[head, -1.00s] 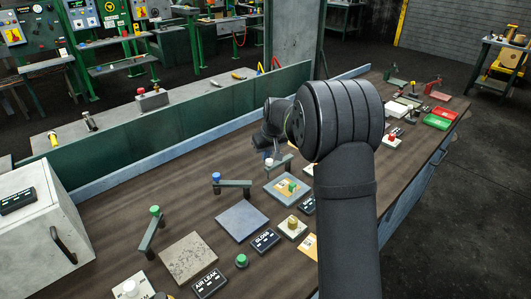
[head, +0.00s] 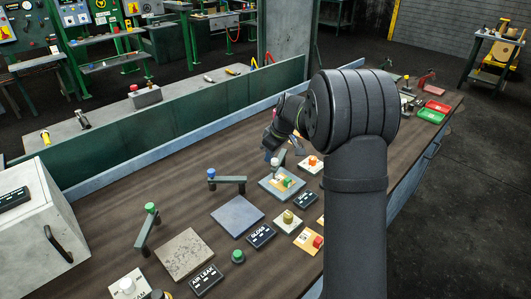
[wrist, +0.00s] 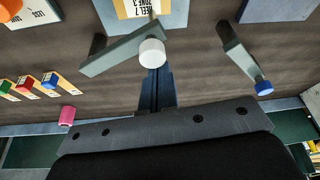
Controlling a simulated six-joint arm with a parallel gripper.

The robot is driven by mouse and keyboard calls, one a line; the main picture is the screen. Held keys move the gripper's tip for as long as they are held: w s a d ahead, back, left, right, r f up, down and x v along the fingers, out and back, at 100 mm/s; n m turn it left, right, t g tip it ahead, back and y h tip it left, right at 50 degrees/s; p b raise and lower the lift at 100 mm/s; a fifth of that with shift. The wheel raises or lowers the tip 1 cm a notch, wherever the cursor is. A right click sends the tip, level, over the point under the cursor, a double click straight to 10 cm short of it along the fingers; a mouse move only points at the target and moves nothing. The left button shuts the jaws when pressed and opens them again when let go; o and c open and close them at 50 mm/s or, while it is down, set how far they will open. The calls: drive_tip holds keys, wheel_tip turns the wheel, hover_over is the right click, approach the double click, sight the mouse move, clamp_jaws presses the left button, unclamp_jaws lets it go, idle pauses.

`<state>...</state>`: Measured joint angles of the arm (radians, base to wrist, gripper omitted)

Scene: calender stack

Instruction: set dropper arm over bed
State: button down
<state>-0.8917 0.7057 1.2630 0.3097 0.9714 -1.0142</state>
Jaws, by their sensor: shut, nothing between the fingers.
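The dropper arm is a grey-green bar (wrist: 118,57) with a white knob (wrist: 152,52), seen from above in the wrist view. It also shows in the head view (head: 281,158). The bed, a pale blue plate with a yellow label (wrist: 138,8), lies by the knob end. In the head view the bed (head: 268,184) carries a small green block (head: 288,182). The bar slants away from the bed's edge. My gripper (wrist: 155,78) is shut and empty, its tips partly hidden by the knob; I cannot tell if they touch. In the head view it is mostly hidden.
A similar blue-knobbed arm (head: 228,180) stands beside a blue-grey plate (head: 236,215). A green-knobbed arm (head: 147,230) stands near a speckled slab (head: 184,254). A low green wall (head: 190,124) runs behind.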

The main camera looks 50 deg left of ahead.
drive_tip(key=shift+w+d+n, duration=0.15)
drive_tip(key=shift+d+n, duration=0.35)
drive_tip(key=shift+w+d, duration=0.15)
drive_tip(key=shift+d, duration=0.35)
drive_tip(key=shift+a, duration=0.45)
wheel_tip(320, 180, up, 10)
drive_tip(key=shift+f, duration=0.25)
drive_tip(key=shift+f, duration=0.1)
